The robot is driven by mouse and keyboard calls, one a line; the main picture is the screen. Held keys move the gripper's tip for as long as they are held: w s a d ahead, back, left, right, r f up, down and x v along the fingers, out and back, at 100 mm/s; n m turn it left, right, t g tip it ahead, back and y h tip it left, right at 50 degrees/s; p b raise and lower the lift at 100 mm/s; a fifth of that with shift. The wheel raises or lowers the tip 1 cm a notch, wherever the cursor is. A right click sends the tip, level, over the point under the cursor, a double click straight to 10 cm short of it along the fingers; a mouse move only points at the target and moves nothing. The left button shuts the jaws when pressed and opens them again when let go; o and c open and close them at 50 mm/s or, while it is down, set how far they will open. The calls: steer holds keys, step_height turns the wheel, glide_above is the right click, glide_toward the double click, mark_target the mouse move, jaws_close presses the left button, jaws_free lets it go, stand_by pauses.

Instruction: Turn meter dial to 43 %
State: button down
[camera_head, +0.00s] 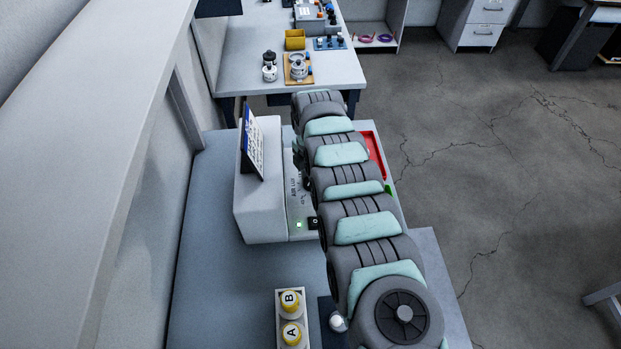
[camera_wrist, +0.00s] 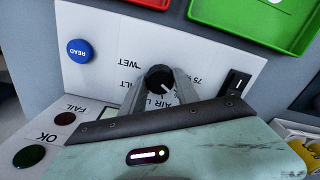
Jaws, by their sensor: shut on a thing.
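The meter is a white box (camera_head: 262,208) on the bench, with a light panel on its right side in the head view. In the wrist view its panel (camera_wrist: 95,50) shows a black dial knob (camera_wrist: 158,80) with a white pointer line. My gripper (camera_wrist: 160,82) has its two grey fingers on either side of the knob, shut on it. The lettering around the knob is partly covered by the fingers, and I cannot read the dial's value.
The panel also carries a blue READ button (camera_wrist: 80,50), a black switch (camera_wrist: 236,82), a dark red FAIL lamp (camera_wrist: 65,118) and a dark green OK lamp (camera_wrist: 29,156). Red (camera_wrist: 152,3) and green (camera_wrist: 228,12) trays lie beyond it. Yellow-capped bottles A and B (camera_head: 291,304) stand in a holder.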

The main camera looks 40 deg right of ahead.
steer(key=c, duration=0.9)
jaws_free()
step_height(320, 180, up, 11)
steer(key=shift+p, duration=0.45)
